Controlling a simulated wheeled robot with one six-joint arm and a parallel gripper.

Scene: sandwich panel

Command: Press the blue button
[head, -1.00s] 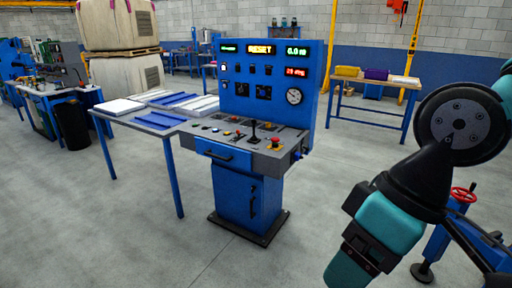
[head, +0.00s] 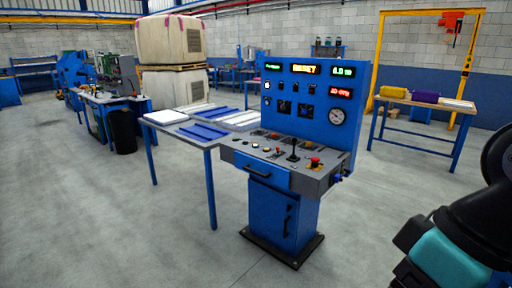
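The blue control console (head: 283,215) stands in the middle of the head view, with a sloped grey desk and an upright blue panel. Small buttons (head: 254,146) sit in a row along the left part of the desk. They are too small for me to tell which one is blue. A black lever (head: 293,152) and a red mushroom button (head: 315,162) are on the desk's right part. Part of my arm shows at the lower right, apart from the console. My gripper is out of view.
A blue-legged table (head: 197,142) with white and blue panels adjoins the console's left side. A workbench (head: 425,101) with yellow and purple bins stands behind at the right. Large wrapped crates (head: 171,40) are stacked at the back. The floor in front and at the left is clear.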

